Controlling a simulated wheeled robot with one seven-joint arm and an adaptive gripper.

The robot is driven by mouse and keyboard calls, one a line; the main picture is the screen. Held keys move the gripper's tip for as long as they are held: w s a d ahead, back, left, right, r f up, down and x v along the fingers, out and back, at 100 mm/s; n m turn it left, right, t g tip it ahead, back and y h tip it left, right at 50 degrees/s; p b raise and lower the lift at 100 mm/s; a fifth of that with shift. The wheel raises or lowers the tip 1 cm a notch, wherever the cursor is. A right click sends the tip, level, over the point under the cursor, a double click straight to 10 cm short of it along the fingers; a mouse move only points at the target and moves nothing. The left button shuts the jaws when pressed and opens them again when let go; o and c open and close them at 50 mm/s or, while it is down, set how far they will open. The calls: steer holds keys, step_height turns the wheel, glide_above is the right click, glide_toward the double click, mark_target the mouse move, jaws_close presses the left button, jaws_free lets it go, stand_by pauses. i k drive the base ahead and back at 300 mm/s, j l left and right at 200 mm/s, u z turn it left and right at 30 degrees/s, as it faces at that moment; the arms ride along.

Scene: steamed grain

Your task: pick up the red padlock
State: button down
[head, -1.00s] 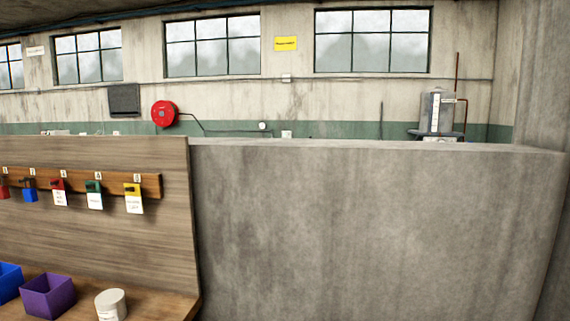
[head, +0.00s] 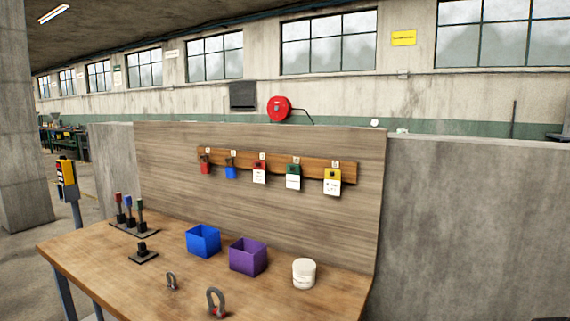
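A small red padlock (head: 205,168) hangs from the leftmost hook of a wooden rail (head: 218,159) on the upright wood panel behind the table. A blue padlock (head: 231,172) hangs just to its right. Further right on the rail hang a red tag (head: 259,174), a green tag (head: 293,182) and a yellow tag (head: 332,187), each with a white label part. My gripper is not in view, so its state does not show.
The wooden table (head: 110,255) carries a blue bin (head: 203,241), a purple bin (head: 247,257), a white tub (head: 304,273), two grey shackles (head: 216,302) at the front and a stand of handled tools (head: 133,228). A concrete wall (head: 460,230) stands at right.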

mark_target(205, 166)
steer(key=u, duration=0.85)
steer(key=z, duration=0.35)
steer(key=i+j+z, duration=0.2)
steer(key=j+z, duration=0.2)
steer(key=i+j+z, duration=0.1)
steer(key=j+z, duration=0.3)
steer(key=i+j+z, duration=0.25)
steer(key=j, duration=1)
steer(key=j+z, duration=0.25)
steer(key=j, duration=2)
steer(key=i+j, duration=0.1)
steer(key=j, duration=0.95)
